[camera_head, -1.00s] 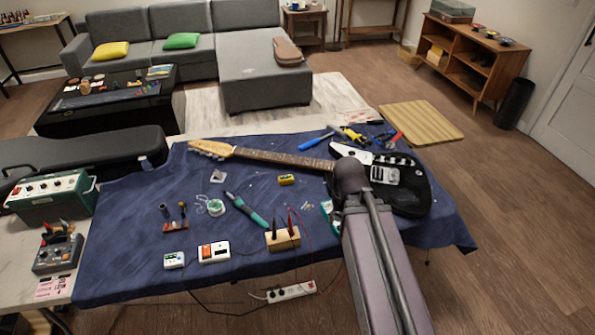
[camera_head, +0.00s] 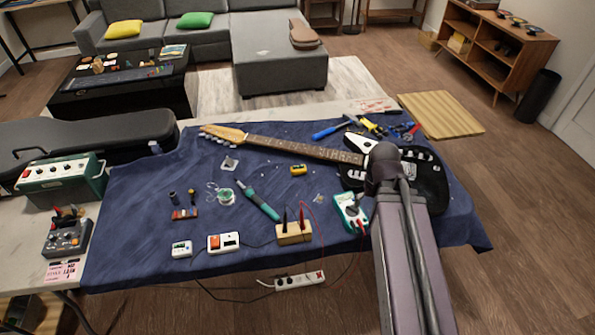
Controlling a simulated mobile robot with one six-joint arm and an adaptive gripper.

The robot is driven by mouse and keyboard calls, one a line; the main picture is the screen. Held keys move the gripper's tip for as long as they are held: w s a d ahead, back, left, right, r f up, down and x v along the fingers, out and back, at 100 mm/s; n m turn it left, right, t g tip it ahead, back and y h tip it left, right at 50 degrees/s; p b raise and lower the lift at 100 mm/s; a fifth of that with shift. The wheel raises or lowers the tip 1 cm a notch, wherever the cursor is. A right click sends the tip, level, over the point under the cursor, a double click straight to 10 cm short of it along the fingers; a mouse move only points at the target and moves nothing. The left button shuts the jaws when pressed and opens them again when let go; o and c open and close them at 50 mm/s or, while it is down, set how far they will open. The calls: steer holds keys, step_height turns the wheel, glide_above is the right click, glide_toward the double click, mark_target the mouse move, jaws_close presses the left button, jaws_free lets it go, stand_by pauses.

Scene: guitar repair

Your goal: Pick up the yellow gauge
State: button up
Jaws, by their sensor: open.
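The small yellow gauge (camera_head: 298,170), with a dark face, lies on the blue cloth (camera_head: 130,215) below the guitar neck (camera_head: 305,149). Clear cloth surrounds it. My arm rises from the bottom right of the picture and crosses the guitar body (camera_head: 432,185), right of the gauge. My gripper does not show, so I cannot see where it is relative to the gauge.
A green-and-white multimeter (camera_head: 350,211) with red and black leads lies right of the gauge. A wooden block with probes (camera_head: 294,234), a green soldering iron (camera_head: 262,203) and a solder spool (camera_head: 225,196) lie nearby. Pliers and screwdrivers lie behind the guitar.

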steer(key=w+a+n, duration=0.2)
steer(key=w+a, duration=0.8)
steer(key=w, duration=0.5)
steer(key=n, duration=0.1)
glide_above(299, 168)
steer(key=shift+s+f, duration=0.2)
steer(key=shift+f+b, duration=0.15)
steer(key=shift+b, duration=0.2)
step_height(299, 168, down, 8)
steer(key=b, duration=0.8)
steer(key=shift+f, duration=0.15)
steer(key=shift+f+b, duration=0.15)
steer(key=shift+b, duration=0.15)
steer(key=shift+w+a+f+b, duration=0.1)
steer(key=shift+w+f+b, duration=0.05)
steer(key=shift+f+b, duration=2.35)
